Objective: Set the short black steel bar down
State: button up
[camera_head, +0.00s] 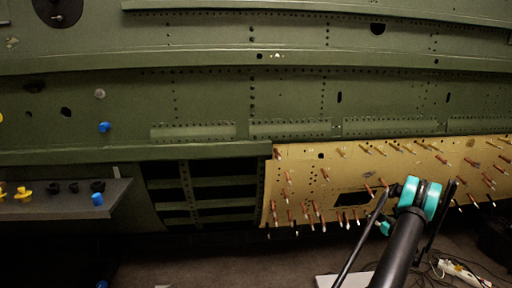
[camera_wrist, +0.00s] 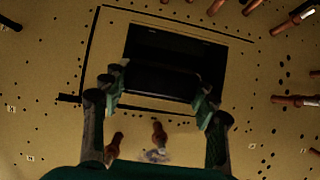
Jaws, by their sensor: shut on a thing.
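My gripper (camera_wrist: 160,88) shows in the wrist view, with its two dark, teal-edged fingers to left and right. It is shut on the short black steel bar (camera_wrist: 160,80), which spans between the fingertips. The bar is dark against the dark rectangular opening (camera_wrist: 178,50) in the yellow panel, so its edges are hard to make out. I cannot tell whether the bar touches the panel. In the head view the opening (camera_head: 351,199) is low in the panel, and my teal and black arm stands just right of it. The bar cannot be made out there.
The yellow skin panel (camera_head: 300,170) carries many copper-coloured pins (camera_wrist: 295,100) that stick out around the opening. Green fuselage skin (camera_head: 215,100) lies above. Left of the panel is an open frame bay (camera_head: 215,181). A grey shelf (camera_head: 60,207) with small yellow, black and blue parts is further left.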

jog(key=shift+w+a+r, duration=0.25)
jog(key=shift+a+r, duration=0.3)
jog(key=shift+a, duration=0.3)
jog(key=a+r, duration=0.8)
jog(key=a, duration=0.3)
jog(key=s+a+r+y, duration=0.1)
jog(key=s+a+r, duration=0.3)
jog(key=a, duration=0.5)
jog(key=s+a+r+n+y, duration=0.1)
jog(key=s+a+r, duration=0.4)
jog(key=a, duration=0.5)
jog(key=s+a+r+n, duration=0.1)
jog(key=s+a+r, duration=0.3)
jog(key=a, duration=0.6)
notch_tip(320, 180, up, 2)
jog(key=shift+s+r+g+y, duration=0.2)
jog(key=shift+s+g+y, duration=0.05)
jog(key=shift+g+y, duration=0.15)
